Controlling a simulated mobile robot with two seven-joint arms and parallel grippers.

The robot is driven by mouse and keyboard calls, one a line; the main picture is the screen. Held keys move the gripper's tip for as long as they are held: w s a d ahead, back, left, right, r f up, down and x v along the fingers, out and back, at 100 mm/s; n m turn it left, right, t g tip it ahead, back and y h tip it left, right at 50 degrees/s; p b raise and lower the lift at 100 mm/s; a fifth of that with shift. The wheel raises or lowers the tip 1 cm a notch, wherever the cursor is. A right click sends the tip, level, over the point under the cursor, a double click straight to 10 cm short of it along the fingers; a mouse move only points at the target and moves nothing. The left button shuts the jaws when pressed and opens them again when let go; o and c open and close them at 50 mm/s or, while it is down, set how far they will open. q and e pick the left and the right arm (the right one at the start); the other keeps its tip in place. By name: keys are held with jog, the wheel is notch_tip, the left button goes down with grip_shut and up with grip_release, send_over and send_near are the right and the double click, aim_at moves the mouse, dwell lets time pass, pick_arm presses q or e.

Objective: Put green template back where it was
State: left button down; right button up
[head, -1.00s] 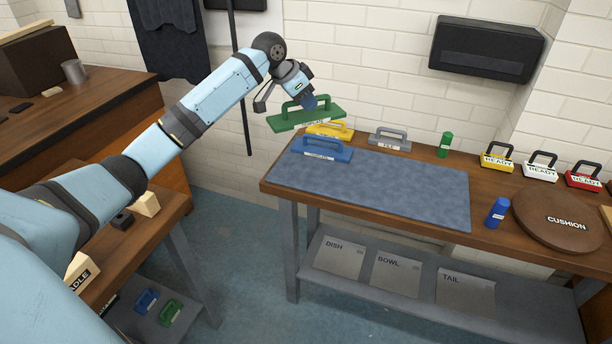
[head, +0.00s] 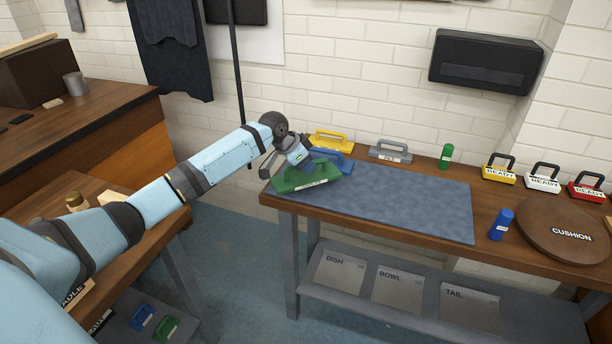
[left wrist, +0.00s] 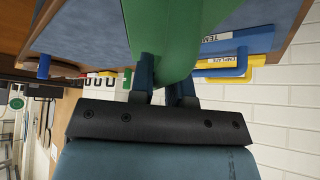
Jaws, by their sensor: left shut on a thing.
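The green template (head: 308,178) is a flat green piece with a handle and a white label. My left gripper (head: 297,160) is shut on it at the bench's left end, in front of the blue template (head: 335,161). In the left wrist view the green template (left wrist: 172,35) fills the top middle, between the fingers of the left gripper (left wrist: 165,80). I cannot tell whether it touches the bench top. The blue template partly hides behind it. The yellow template (head: 331,142) stands at the back. My right gripper is not in view.
A blue-grey mat (head: 400,200) covers much of the bench and is mostly clear. A side table (head: 150,225) is at left.

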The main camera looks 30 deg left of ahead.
aim_at(306, 176)
pick_arm(q)
notch_tip(306, 176, down, 4)
jog(key=shift+r, duration=0.3)
jog(key=c, duration=1.1)
grip_release()
